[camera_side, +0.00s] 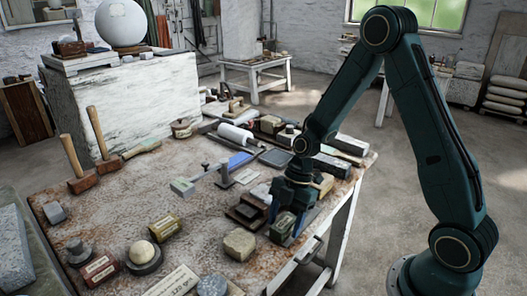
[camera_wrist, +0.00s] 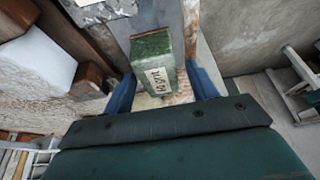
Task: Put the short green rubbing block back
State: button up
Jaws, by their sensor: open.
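The short green rubbing block (camera_wrist: 151,60), with a pale handwritten label on its near face, sits between my fingers in the wrist view. My gripper (camera_wrist: 163,90) is open, with one blue finger on each side of the block and its far end reaching beyond the fingertips. In the side view my gripper (camera_side: 287,214) points down at the right edge of the worktable (camera_side: 120,203). The green block (camera_side: 282,224) shows there low between the blue fingers, partly hidden by them. Whether either finger touches it is not clear.
A rough stone lump (camera_side: 239,244) and dark stacked blocks (camera_side: 247,211) stand left of my gripper. A white sphere (camera_side: 122,22) stands behind. The table edge is close on the right.

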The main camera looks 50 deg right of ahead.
jog(key=v, duration=1.1)
jog(key=shift+r, duration=0.2)
jog(key=shift+d, duration=0.1)
jog(key=s+a+r+m+t+h, duration=0.2)
jog(key=s+r+m, duration=0.5)
jog(key=s+m, duration=0.1)
jog(key=s+a+r+m+t+h, duration=0.2)
jog(key=s+r+m+t, duration=0.1)
jog(key=s+r+m, duration=0.4)
jog(key=s+m, duration=0.2)
jog(key=m, duration=0.1)
jog(key=shift+s+t, duration=0.3)
